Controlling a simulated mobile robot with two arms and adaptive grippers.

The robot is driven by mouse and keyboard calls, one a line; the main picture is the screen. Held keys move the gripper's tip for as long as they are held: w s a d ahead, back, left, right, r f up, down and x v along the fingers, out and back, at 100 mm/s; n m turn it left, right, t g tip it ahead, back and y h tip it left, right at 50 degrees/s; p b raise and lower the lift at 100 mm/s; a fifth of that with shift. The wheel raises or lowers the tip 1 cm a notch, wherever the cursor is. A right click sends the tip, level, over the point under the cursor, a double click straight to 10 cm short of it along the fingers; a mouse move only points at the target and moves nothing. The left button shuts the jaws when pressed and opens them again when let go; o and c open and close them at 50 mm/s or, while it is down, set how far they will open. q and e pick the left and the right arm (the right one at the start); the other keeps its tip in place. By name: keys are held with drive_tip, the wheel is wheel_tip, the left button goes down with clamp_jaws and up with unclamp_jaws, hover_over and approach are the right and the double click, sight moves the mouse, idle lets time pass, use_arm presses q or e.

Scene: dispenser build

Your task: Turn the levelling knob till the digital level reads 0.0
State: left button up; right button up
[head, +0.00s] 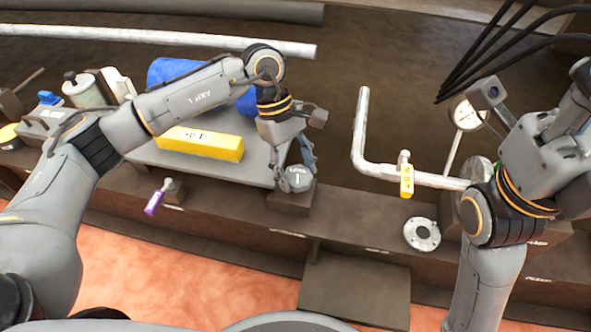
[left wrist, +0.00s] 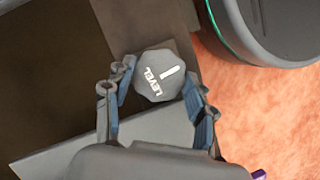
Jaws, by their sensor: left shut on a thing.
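The levelling knob (head: 297,181) is a grey, many-sided knob on a brown block at the right end of a grey plate. It also shows in the left wrist view (left wrist: 158,76), with the word LEVEL and a white pointer line on top. My left gripper (head: 293,170) comes down from above and is shut on the knob, with a blue-grey finger on each side (left wrist: 158,98). The yellow digital level (head: 226,148) lies on the grey plate (head: 255,168), left of the knob. Its small display seems to read about 0.1; the sign is too small to tell.
A blue cylinder (head: 170,69) lies behind my left arm. A purple-handled valve (head: 154,203) sticks out in front of the plate. To the right are a bent pipe (head: 361,125), a yellow-tagged valve (head: 406,180), a round flange (head: 422,234) and a dial gauge (head: 466,112). My right arm stands there.

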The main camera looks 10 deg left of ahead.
use_arm(q)
drive_tip(key=shift+m, duration=0.8)
drive_tip(key=shift+y, duration=0.3)
drive_tip(key=o, duration=1.2)
drive_tip(key=shift+c, duration=0.2)
